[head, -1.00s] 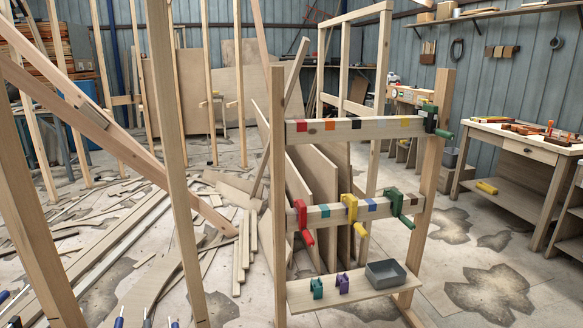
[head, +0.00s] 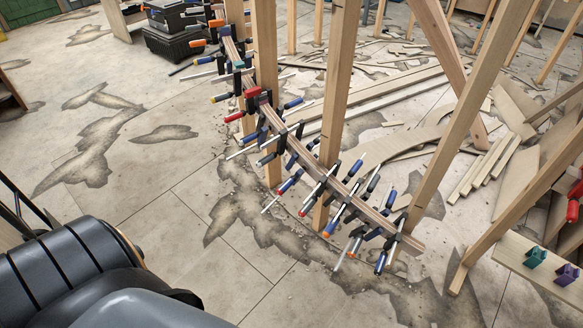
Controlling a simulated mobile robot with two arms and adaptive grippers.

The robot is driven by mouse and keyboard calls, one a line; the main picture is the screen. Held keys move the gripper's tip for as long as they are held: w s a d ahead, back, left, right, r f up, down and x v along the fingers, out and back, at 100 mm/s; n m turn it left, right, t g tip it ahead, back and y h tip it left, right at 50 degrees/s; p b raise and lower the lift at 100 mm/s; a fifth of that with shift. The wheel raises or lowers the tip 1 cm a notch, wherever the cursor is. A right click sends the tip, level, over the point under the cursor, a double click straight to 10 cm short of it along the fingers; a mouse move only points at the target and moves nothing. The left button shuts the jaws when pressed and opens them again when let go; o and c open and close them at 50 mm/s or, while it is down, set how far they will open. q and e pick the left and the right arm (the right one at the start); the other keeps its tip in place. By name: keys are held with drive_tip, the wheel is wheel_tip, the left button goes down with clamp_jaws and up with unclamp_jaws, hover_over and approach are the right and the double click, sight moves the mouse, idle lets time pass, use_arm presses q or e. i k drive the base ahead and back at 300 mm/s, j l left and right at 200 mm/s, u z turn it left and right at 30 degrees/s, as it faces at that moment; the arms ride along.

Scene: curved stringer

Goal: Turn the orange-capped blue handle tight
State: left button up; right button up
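A curved wooden stringer (head: 335,184) runs from the upper left to the lower middle, against upright wooden posts. Many bar clamps with blue, red and black parts are fixed along it. I cannot tell from the picture which handle is the task's or how tight any is. Neither of my grippers is in view.
Wooden posts (head: 337,90) stand behind and among the clamps. Black cases (head: 178,38) sit at the upper left. Loose boards (head: 484,165) lie at the right. A shelf board (head: 548,270) holds teal and purple clamps. The floor at left (head: 140,160) is open.

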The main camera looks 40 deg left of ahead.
sight(329, 231)
drive_tip(key=u, duration=0.75)
